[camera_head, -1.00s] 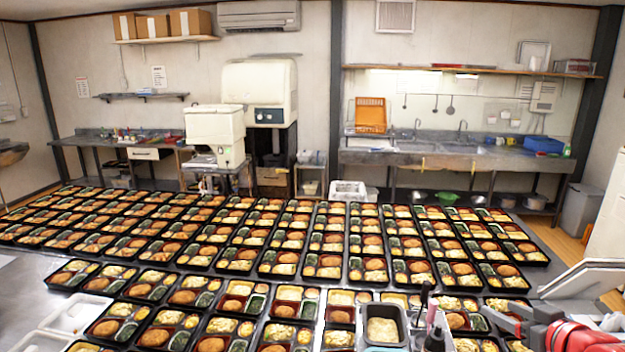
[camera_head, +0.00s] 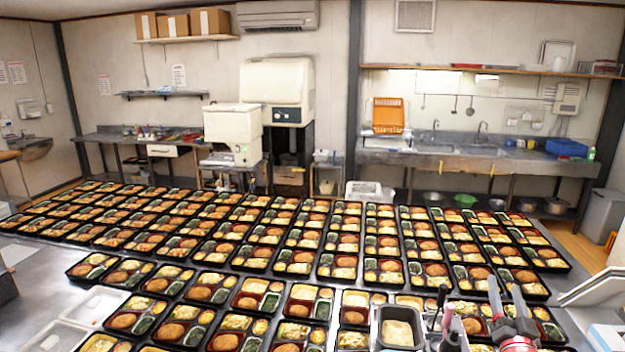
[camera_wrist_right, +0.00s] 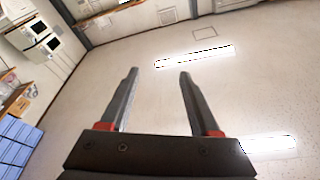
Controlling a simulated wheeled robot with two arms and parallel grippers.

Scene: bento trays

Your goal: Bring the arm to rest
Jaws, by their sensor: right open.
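My right gripper (camera_head: 504,283) shows at the lower right of the head view, its two grey fingers pointing up and apart, with red parts at their base. In the right wrist view the same gripper (camera_wrist_right: 158,73) is open, with nothing between its fingers. That view looks towards the ceiling and walls. My left gripper is not in view.
Rows of filled black bento trays (camera_head: 258,262) cover most of the table. A metal container (camera_head: 400,330) with pale food stands just left of my right gripper, with upright utensils (camera_head: 446,322) between them. White lids (camera_head: 95,306) lie at the front left.

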